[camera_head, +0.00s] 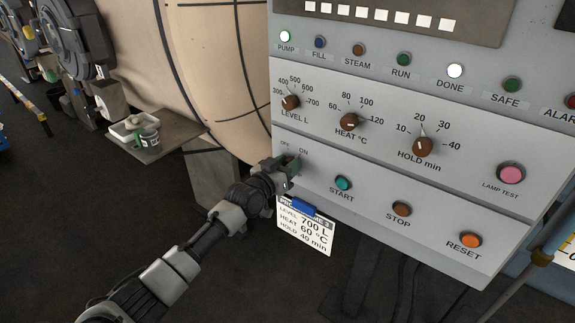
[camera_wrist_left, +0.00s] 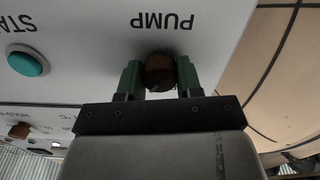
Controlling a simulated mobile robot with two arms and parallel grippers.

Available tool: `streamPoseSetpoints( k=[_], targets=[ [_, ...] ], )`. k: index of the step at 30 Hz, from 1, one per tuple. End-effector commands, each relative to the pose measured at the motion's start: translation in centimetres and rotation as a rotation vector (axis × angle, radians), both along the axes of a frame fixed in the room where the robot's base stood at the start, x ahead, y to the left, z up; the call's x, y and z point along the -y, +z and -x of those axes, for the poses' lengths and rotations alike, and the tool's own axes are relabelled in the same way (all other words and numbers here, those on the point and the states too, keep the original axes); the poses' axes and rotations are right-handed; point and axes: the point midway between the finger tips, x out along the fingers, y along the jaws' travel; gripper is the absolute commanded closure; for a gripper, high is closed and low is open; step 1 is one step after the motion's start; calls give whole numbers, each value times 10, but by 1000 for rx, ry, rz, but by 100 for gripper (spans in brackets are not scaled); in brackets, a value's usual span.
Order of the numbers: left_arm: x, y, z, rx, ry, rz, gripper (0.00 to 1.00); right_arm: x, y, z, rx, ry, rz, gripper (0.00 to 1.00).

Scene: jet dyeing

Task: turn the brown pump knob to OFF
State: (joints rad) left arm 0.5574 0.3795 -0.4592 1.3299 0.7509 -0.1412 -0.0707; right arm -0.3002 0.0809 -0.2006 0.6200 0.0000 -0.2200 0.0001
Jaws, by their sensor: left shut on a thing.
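The brown pump knob (camera_wrist_left: 160,72) shows in the left wrist view, on the grey panel beside the word PUMP. My left gripper (camera_wrist_left: 160,78) has its green fingers on both sides of the knob, shut on it. In the head view my left gripper (camera_head: 282,166) is at the lower left of the control panel (camera_head: 330,158), just under the OFF and ON marks, and it hides the knob. Which mark the knob points to cannot be seen. My right gripper is not in view.
The teal START button (camera_head: 343,183) is just right of the gripper, with the brown STOP button (camera_head: 402,208) and orange RESET button (camera_head: 470,240) farther right. A card (camera_head: 305,228) with a blue clip hangs below. A side shelf (camera_head: 165,138) holds small containers.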

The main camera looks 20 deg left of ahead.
Motion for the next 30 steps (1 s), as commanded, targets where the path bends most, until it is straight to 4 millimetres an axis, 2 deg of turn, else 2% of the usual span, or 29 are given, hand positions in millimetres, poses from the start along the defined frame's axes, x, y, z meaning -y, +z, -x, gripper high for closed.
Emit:
streamPoseSetpoints(
  k=[8, 30],
  targets=[
    [0, 0, 0, -59, 0, 167, 88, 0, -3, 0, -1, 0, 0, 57],
    [-2, 0, -1, -292, 0, 815, 88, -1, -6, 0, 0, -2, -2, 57]
  ],
)
